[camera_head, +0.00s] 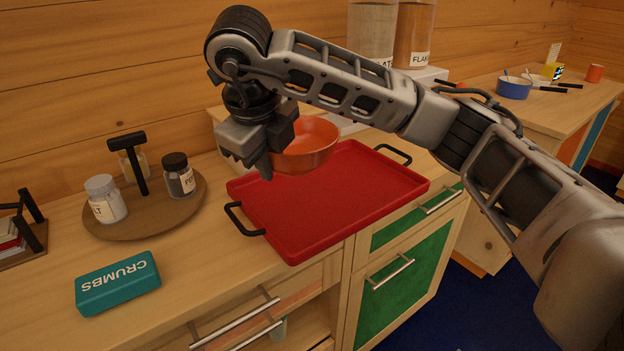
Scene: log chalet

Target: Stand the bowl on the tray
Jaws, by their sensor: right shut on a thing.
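The orange bowl (310,146) is upright, over the far left part of the red tray (345,205) in the head view. My right gripper (268,160) is shut on the bowl's left rim. The bowl's left side is partly hidden behind the gripper. I cannot tell whether the bowl's base touches the tray or hangs a little above it. The tray has two black handles and lies flat on the wooden counter, with nothing else on it. My left gripper does not show.
A round wooden board (150,210) left of the tray holds jars and a black stand. A teal CRUMBS tin (118,283) lies at the front left. Tall canisters (413,35) stand behind the tray. A blue pot (514,88) is on the farther counter at right.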

